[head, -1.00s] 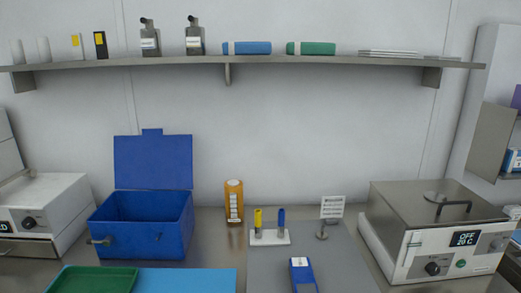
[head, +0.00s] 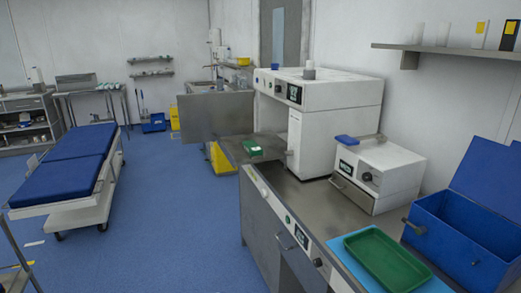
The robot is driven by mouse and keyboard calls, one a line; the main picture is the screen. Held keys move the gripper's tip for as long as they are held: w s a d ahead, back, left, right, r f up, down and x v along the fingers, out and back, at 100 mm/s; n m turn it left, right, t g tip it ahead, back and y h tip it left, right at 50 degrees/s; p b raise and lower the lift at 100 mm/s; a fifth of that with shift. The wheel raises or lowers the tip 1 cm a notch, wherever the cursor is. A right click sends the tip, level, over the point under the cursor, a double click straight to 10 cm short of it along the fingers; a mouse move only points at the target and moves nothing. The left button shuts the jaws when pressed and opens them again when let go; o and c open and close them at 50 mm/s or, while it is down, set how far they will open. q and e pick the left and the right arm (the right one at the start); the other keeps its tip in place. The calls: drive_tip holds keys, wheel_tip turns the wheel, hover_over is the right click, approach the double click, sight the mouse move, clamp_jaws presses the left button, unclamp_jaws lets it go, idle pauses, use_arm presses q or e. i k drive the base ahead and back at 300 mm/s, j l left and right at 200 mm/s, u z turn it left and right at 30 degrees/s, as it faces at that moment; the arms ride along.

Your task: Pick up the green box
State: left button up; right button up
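A small green box (head: 252,147) with a pale label lies on a grey metal surface (head: 226,143) beside the tall white machine, near the middle of the head view. It is some way off, beyond the near counter. Neither of my grippers shows in the head view. Nothing is seen touching the green box.
The counter (head: 312,205) carries a tall white machine (head: 340,105), a smaller white device (head: 385,170), a green tray (head: 385,258) on a light blue mat and an open blue box (head: 455,235). A blue-padded bed (head: 75,165) stands left. Blue floor (head: 180,215) between is clear.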

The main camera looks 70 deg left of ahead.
sight(253, 151)
drive_tip(key=u, duration=2.25)
drive_tip(key=i+j+z, duration=0.1)
drive_tip(key=i, duration=0.35)
drive_tip(key=i+j+z, duration=0.15)
drive_tip(key=i, duration=0.3)
drive_tip(key=i+j+z, duration=0.1)
drive_tip(key=i+j, duration=0.15)
drive_tip(key=i, duration=0.15)
